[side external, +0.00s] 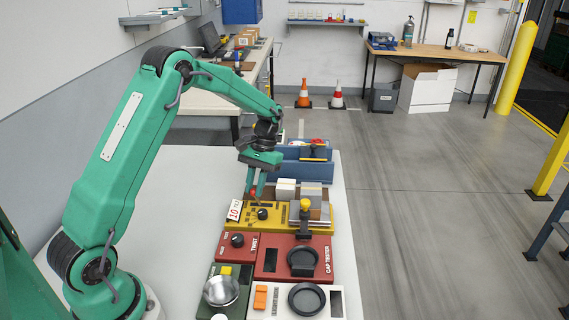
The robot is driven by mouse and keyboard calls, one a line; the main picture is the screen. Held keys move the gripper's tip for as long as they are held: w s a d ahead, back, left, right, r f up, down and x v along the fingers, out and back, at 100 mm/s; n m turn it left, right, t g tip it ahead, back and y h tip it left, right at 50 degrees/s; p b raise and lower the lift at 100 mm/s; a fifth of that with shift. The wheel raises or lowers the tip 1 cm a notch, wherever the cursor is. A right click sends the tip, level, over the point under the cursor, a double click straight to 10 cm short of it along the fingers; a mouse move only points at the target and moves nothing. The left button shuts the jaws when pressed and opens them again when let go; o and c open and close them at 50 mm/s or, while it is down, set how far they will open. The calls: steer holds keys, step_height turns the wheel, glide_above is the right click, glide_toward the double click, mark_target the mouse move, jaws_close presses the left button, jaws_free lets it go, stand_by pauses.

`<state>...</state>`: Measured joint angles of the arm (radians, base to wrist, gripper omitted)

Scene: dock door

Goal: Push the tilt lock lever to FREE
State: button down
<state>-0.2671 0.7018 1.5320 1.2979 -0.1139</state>
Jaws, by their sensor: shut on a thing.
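My gripper (257,193) points down over the back left part of a yellow panel (281,225). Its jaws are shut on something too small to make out. A black knob (262,214) sits on the panel just below and right of the fingertips. A lever with a yellow ball on a dark stalk (305,205) stands upright at the panel's right side, apart from my gripper. No FREE marking is legible, and I cannot tell for sure which part is the tilt lock lever.
White and grey blocks (286,189) and blue bins (304,169) lie behind the panel. Red panels (293,258) with a knob and a cup lie in front. The white table (185,200) is bare to the left.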

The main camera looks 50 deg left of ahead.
steer(key=shift+w+d+g, duration=0.25)
steer(key=shift+w+g, duration=0.1)
steer(key=shift+g, duration=0.05)
steer(key=c, duration=1.3)
jaws_free()
steer(key=shift+r, duration=0.1)
steer(key=v, duration=0.7)
steer(key=shift+w+r, duration=0.15)
steer(key=shift+r, duration=0.2)
